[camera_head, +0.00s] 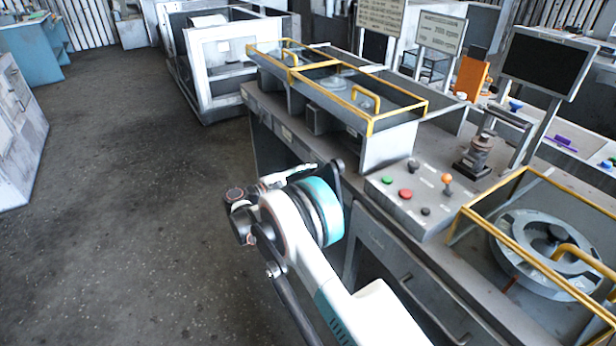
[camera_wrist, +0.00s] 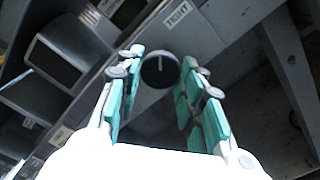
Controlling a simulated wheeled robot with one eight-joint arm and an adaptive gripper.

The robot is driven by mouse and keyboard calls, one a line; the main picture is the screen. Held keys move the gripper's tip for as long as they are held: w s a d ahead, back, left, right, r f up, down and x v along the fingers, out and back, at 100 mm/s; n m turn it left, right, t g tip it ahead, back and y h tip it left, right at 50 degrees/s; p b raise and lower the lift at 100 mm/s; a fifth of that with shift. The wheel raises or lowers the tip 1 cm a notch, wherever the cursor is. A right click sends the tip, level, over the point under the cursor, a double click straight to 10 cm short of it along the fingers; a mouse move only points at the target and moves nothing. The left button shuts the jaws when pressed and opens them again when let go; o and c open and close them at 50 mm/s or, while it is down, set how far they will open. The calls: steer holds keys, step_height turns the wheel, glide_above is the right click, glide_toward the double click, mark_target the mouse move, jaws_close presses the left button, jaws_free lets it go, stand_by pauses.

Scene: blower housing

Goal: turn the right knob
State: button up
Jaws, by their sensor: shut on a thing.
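The right knob (camera_wrist: 160,71) is a round, dark dial in the wrist view, with a pale line pointing up in the picture. It sits on a grey panel, below a small label that seems to read RIGHT (camera_wrist: 177,13). My gripper (camera_wrist: 162,73) has one teal-padded finger on each side of the knob and is shut on it. The exact contact of the pads is hard to see. In the head view my arm reaches to the front of the grey bench, and the knob cannot be made out there.
A control box with red and green buttons (camera_head: 407,200) stands on the bench right of my wrist. Yellow-framed guards (camera_head: 370,122) rise behind it and at the right (camera_head: 468,212). The floor (camera_head: 120,200) at left is clear.

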stand_by(0.3)
steer(key=o, duration=1.1)
steer(key=shift+c, duration=0.2)
steer(key=shift+a, duration=0.15)
steer(key=v, duration=1.2)
